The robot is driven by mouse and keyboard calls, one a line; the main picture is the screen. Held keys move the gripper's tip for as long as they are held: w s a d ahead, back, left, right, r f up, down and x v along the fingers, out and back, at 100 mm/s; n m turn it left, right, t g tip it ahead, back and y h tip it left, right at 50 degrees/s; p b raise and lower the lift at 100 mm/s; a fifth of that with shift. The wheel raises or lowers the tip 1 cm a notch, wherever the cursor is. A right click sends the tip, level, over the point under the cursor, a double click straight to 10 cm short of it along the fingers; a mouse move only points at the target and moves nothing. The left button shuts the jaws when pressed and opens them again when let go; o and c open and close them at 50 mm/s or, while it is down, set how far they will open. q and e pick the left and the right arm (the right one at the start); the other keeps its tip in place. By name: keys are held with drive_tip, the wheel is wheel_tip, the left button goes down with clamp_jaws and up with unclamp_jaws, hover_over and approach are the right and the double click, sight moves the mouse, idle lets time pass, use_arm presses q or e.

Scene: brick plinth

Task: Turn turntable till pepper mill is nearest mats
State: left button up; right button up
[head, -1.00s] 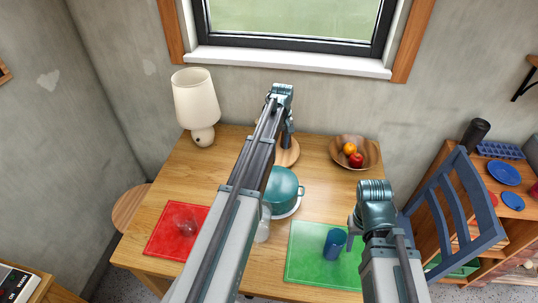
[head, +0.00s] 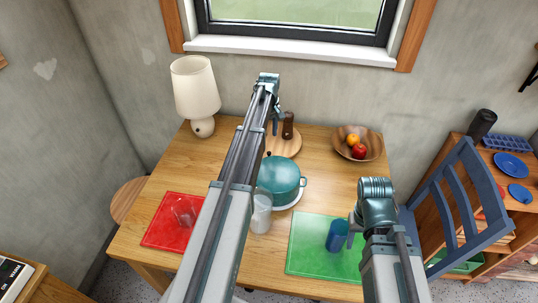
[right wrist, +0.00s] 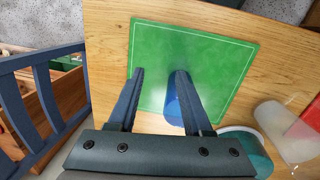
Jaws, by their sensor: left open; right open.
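The turntable (head: 290,147) is a round wooden board at the back of the table, partly hidden by my left arm and the pot. The brown pepper mill (head: 288,124) stands upright on its back part, away from the mats. My left gripper (head: 274,129) points down just left of the mill, apparently apart from it; its fingers are hard to separate. The red mat (head: 160,232) lies front left and the green mat (head: 308,240) front right. My right gripper (head: 354,236) is open and empty above the green mat; it also shows in the right wrist view (right wrist: 159,74).
A teal pot (head: 279,180) stands between turntable and mats, beside a whitish cup (head: 261,213). A blue cup (head: 337,236) is on the green mat, a clear glass (head: 185,211) on the red. A lamp (head: 196,90) and fruit bowl (head: 369,153) flank the turntable.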

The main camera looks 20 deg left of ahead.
sight(269, 152)
use_arm(q)
wheel_tip(269, 152, down, 9)
drive_tip(key=b, duration=0.8)
drive_tip(key=shift+f, duration=0.1)
use_arm(e)
wheel_tip(269, 152, down, 9)
drive_tip(key=shift+f, duration=0.1)
use_arm(q)
clamp_jaws()
idle(0.4)
